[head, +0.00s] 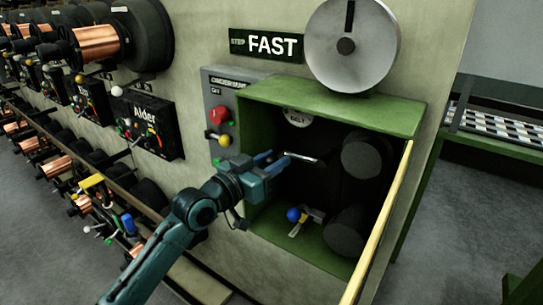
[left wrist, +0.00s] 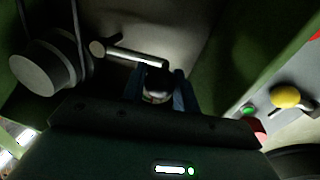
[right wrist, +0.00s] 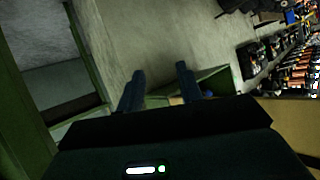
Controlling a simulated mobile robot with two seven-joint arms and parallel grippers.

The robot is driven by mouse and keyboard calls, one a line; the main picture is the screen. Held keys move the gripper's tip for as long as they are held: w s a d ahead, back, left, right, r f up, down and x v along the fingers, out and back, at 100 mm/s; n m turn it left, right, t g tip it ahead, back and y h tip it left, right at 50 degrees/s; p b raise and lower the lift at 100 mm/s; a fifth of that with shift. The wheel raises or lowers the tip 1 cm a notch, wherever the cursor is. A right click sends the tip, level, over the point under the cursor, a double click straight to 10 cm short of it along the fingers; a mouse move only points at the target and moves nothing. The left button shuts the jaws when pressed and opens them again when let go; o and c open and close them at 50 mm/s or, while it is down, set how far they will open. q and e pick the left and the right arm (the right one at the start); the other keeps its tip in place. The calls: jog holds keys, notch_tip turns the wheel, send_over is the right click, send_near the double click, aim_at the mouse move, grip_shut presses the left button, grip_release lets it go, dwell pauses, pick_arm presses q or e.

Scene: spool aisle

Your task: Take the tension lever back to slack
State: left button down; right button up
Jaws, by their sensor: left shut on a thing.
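The tension lever (head: 302,157) appears to be the pale metal arm inside the open green box, lying nearly level. In the left wrist view the metal arm (left wrist: 136,56) runs from a round pivot end to just beyond my fingertips. My left gripper (head: 272,160) reaches into the box from the left. Its fingers (left wrist: 160,90) are shut on a small round-ended part at the lever's near end; the fingers partly hide it. My right gripper (right wrist: 158,82) is open and empty, away from the lever.
The green box (head: 330,107) holds dark rollers (head: 368,155) and a blue-knobbed handle (head: 293,215). A red button (head: 221,115) and yellow knob (head: 225,140) sit left of the box. A spool rack fills the left.

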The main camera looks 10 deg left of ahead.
pick_arm(q)
jog(key=n, duration=0.1)
jog(key=f+n, duration=0.2)
jog(key=shift+s+d+f+t, duration=0.1)
jog(key=shift+d+f+t, duration=0.1)
jog(key=shift+d+t, duration=0.1)
jog(key=shift+s+d+f+n, duration=0.15)
jog(key=shift+f+n, duration=0.25)
jog(key=shift+n, duration=0.3)
jog(key=shift+d+f+n, duration=0.15)
jog(key=shift+f+n, duration=0.25)
jog(key=shift+n, duration=0.3)
jog(key=c, duration=1.1)
grip_release()
jog(key=shift+f, duration=0.1)
jog(key=v, duration=1.3)
jog(key=shift+s+d+b, duration=0.1)
jog(key=shift+s+b, duration=0.05)
jog(key=shift+b, duration=0.25)
